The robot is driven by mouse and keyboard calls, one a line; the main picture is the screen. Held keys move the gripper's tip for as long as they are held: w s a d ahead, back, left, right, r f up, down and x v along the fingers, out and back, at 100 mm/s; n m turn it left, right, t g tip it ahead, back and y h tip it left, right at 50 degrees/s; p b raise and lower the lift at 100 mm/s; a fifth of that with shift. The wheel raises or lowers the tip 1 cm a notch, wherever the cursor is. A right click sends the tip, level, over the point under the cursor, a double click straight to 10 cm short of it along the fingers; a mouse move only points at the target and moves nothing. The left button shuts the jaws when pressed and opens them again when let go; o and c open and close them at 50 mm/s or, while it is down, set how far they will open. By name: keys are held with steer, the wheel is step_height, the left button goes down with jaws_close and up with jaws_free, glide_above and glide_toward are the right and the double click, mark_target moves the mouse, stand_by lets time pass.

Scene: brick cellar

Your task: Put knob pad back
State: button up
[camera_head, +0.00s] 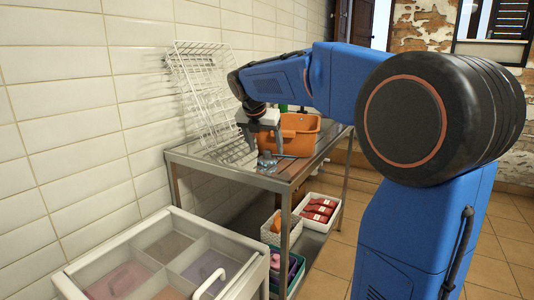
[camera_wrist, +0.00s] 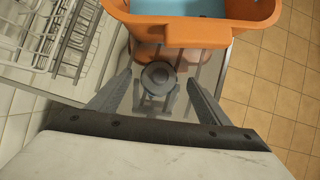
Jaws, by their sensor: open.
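A small grey-blue piece with a round knob on top, which looks like the knob pad (camera_head: 266,160), stands on the metal table. In the wrist view the knob pad (camera_wrist: 158,76) lies between my two fingers, with a gap visible on each side. My gripper (camera_head: 263,147) is open and points down over the table at the knob pad. In the wrist view my gripper (camera_wrist: 160,80) has its fingers spread wide. I cannot tell how far the fingertips are above the tabletop.
An orange tub (camera_head: 299,134) with a light-blue inside stands just behind the knob pad. A white wire rack (camera_head: 203,85) leans on the tiled wall. White bins (camera_head: 320,207) stand on the lower shelf. A white compartmented drawer unit (camera_head: 232,262) with coloured pads is at front left.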

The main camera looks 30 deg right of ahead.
steer(key=v, duration=0.7)
steer(key=shift+s+r, duration=0.2)
steer(key=shift+r, duration=0.1)
steer(key=shift+a, duration=0.1)
steer(key=s+a+f+m+y, duration=0.1)
steer(key=s+a+f+m, duration=0.1)
steer(key=s+f+m, duration=0.6)
steer(key=s+a+f+m+y, duration=0.2)
steer(key=s+f+m, duration=0.7)
steer(key=s, duration=0.6)
steer(key=s+a+f+m+y, duration=0.1)
steer(key=s+a+f+m, duration=0.1)
steer(key=s+f+m, duration=0.6)
steer(key=s+m, duration=0.1)
steer(key=s, duration=0.3)
steer(key=shift+a+f+m+t, duration=0.25)
steer(key=shift+f+m+t, duration=0.05)
steer(key=shift+f+t, duration=0.1)
